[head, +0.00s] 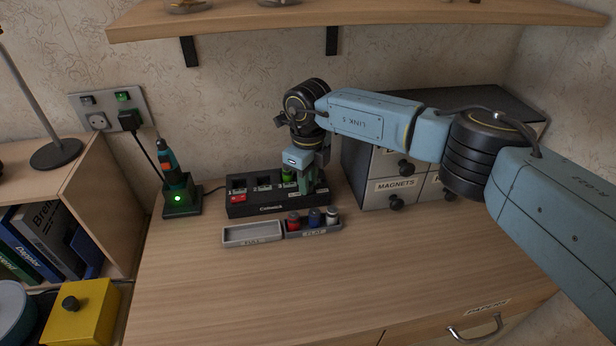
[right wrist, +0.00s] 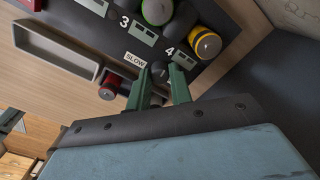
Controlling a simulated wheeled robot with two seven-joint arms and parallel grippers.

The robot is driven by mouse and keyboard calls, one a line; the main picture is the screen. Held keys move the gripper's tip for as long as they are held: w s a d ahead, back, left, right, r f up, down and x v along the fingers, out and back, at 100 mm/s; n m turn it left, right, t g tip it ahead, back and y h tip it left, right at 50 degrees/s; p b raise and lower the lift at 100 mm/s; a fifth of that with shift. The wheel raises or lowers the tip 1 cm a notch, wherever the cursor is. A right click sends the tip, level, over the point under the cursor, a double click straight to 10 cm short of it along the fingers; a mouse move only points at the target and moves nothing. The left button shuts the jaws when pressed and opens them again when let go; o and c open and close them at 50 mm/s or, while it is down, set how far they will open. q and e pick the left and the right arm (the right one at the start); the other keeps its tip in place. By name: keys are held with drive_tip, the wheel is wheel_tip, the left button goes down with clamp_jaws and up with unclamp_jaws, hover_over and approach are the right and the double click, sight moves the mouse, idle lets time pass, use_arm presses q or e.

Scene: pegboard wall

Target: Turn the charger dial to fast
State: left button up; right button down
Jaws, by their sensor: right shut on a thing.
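The black charger (head: 265,209) stands on the desk against the wall, with a row of numbered slots. My right gripper (head: 312,189) points down at its right end. In the right wrist view the small dark dial (right wrist: 160,69) sits between the green fingertips of my right gripper (right wrist: 161,77), which is shut on it. The SLOW label (right wrist: 136,59) shows just left of the dial. The fast mark is hidden, and I cannot tell which way the dial points. A green battery (right wrist: 157,10) is by slot 3 and a yellow one (right wrist: 205,44) by slot 4. My left gripper is out of view.
A two-part grey tray (head: 252,233) lies in front of the charger; its right part holds red, blue and white-topped batteries. A green-lit tool in a stand (head: 181,195) is left. A drawer cabinet (head: 372,197) stands close right. A shelf hangs above. The front desk is clear.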

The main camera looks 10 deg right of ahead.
drive_tip(key=m, duration=0.3)
drive_tip(key=shift+r+p, duration=0.1)
drive_tip(key=shift+p, duration=0.25)
drive_tip(key=m+p, duration=0.1)
drive_tip(key=m, duration=0.2)
drive_tip(key=shift+m, duration=0.3)
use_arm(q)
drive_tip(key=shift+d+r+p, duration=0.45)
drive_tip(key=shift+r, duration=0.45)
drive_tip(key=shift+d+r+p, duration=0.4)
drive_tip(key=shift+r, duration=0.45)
use_arm(e)
drive_tip(key=shift+m, duration=2.3)
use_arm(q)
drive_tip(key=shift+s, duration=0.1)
use_arm(e)
drive_tip(key=c, duration=1.3)
unclamp_jaws()
drive_tip(key=shift+o, duration=0.2)
wheel_tip(320, 180, up, 7)
drive_tip(key=shift+r, duration=0.2)
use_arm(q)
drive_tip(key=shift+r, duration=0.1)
